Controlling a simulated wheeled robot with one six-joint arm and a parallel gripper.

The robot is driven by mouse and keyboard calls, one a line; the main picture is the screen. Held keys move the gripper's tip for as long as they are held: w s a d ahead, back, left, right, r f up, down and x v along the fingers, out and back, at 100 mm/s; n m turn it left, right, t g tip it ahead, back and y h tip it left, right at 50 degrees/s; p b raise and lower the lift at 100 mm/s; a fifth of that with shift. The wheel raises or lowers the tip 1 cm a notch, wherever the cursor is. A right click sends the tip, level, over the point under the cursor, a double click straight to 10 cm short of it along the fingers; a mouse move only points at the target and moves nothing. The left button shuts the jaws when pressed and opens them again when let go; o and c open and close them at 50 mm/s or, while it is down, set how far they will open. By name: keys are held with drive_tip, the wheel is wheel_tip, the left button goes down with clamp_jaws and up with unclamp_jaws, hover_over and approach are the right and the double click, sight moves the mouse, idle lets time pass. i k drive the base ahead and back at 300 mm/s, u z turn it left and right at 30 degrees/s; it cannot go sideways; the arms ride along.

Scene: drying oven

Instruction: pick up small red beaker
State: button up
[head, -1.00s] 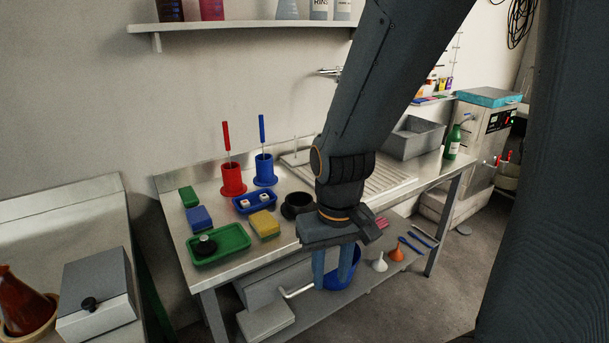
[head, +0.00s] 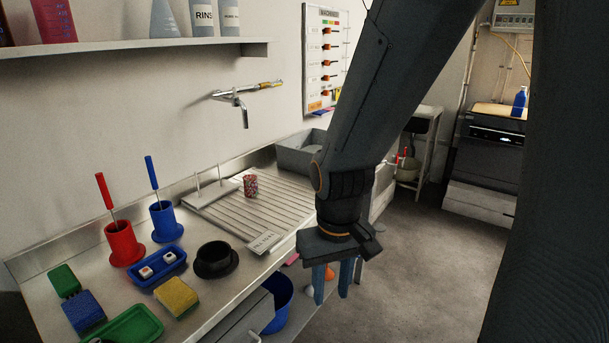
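A small red beaker (head: 250,186) with a speckled look stands upright on the ribbed draining board (head: 225,212) beside the sink. My gripper (head: 332,281) points down in front of the bench's front edge, to the right of the beaker and nearer to me.
On the bench stand a red holder (head: 122,245) and a blue holder (head: 165,222) with brushes, a black bowl (head: 215,262), sponges and trays. A small white sign (head: 264,242) lies at the board's front. A tap (head: 240,100) juts from the wall. Floor at right is clear.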

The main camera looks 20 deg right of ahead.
sight(250, 185)
drive_tip(key=z, duration=0.55)
drive_tip(key=i, duration=1.25)
drive_tip(key=u, duration=0.1)
